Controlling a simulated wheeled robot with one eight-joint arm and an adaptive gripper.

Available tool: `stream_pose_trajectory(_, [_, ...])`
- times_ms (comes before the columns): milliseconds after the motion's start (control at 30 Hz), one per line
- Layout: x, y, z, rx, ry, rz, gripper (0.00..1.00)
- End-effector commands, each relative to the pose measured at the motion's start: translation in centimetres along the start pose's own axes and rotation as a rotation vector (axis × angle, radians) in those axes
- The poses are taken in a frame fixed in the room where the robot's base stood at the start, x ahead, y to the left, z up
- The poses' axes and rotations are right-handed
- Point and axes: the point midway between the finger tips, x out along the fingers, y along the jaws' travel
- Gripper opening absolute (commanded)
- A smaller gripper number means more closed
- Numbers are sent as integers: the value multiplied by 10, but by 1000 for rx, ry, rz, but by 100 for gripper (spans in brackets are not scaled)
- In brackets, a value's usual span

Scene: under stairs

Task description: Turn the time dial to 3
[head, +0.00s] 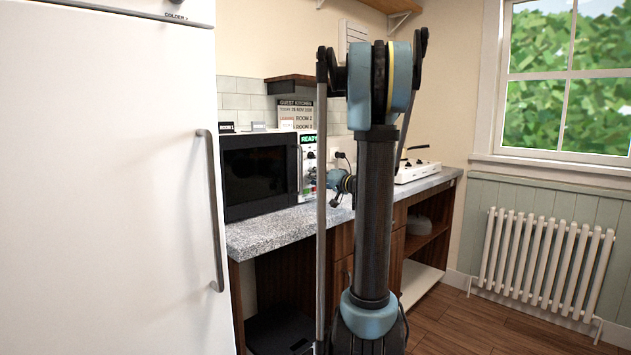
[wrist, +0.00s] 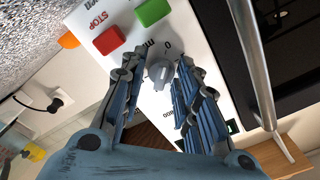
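The grey time dial (wrist: 159,73) is on the white microwave panel in the wrist view, with a "0" and partly hidden "min" lettering beside it. The number its pointer faces is too small to tell. My gripper (wrist: 160,62) is open, with one finger on each side of the dial; I cannot tell whether either finger touches it. The fingers hide parts of the panel. In the head view, the black-fronted microwave (head: 260,176) stands on the counter and my gripper (head: 336,187) is beside its panel, partly hidden by my arm.
A green button (wrist: 153,11) and a red STOP button (wrist: 109,40) sit beside the dial. The microwave's metal door handle (wrist: 256,62) runs close to one finger. A white fridge (head: 108,180) stands left of the granite counter (head: 266,231). A white hob (head: 416,170) is farther right.

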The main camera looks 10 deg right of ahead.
Motion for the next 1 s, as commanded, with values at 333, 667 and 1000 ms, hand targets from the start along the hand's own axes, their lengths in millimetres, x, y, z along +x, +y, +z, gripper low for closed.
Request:
stream_pose_trajectory(333, [0, 0, 0, 0, 0, 1, 0])
stream_pose_trajectory(667, [-1, 2, -1, 35, 1, 3, 0])
stream_pose_trajectory(1000, [-2, 3, -1, 251, 2, 4, 0])
